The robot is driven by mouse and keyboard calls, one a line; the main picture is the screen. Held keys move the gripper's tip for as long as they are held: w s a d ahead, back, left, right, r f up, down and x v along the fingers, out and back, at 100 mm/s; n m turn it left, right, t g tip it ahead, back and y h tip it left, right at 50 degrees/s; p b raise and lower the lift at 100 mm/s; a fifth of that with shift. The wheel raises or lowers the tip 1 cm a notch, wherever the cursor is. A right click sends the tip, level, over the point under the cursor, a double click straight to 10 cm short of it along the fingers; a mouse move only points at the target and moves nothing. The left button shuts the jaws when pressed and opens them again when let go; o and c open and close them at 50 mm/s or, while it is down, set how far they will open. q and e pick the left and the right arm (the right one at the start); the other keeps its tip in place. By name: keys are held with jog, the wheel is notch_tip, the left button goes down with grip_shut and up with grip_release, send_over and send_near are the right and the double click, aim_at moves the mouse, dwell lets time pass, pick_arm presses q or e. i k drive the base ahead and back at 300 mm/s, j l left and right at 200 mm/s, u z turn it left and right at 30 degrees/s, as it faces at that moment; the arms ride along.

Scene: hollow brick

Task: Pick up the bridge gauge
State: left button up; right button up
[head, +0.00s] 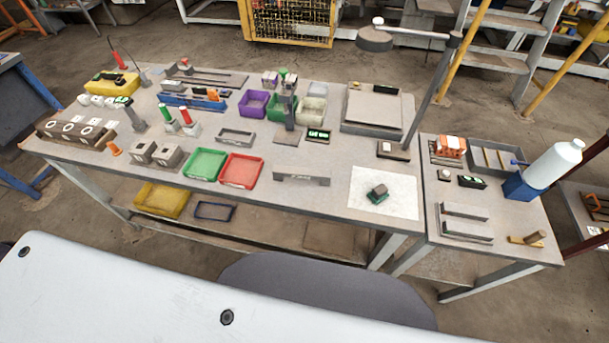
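A low grey bar with short feet at its ends and faint dark marking on its front, which looks like the bridge gauge (301,178), stands near the front edge of the main workbench (330,200). It is right of the red tray (241,169) and left of a white sheet (363,205). Nothing covers it, though the marking is too small to read. Neither of my grippers is in view.
A small dark green-based block (378,194) sits on the white sheet. A green tray (204,163) lies left of the red one. A lamp (375,40) rises at the back right. A side table (500,215) holds a white bottle (557,164). Bare bench surrounds the bar.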

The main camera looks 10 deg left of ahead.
aim_at(279, 173)
jog(key=l+u, duration=0.2)
jog(key=l, duration=0.35)
jog(key=k+l+u, duration=0.2)
jog(key=l, duration=0.35)
jog(key=l+u, duration=0.2)
jog(key=l, duration=0.3)
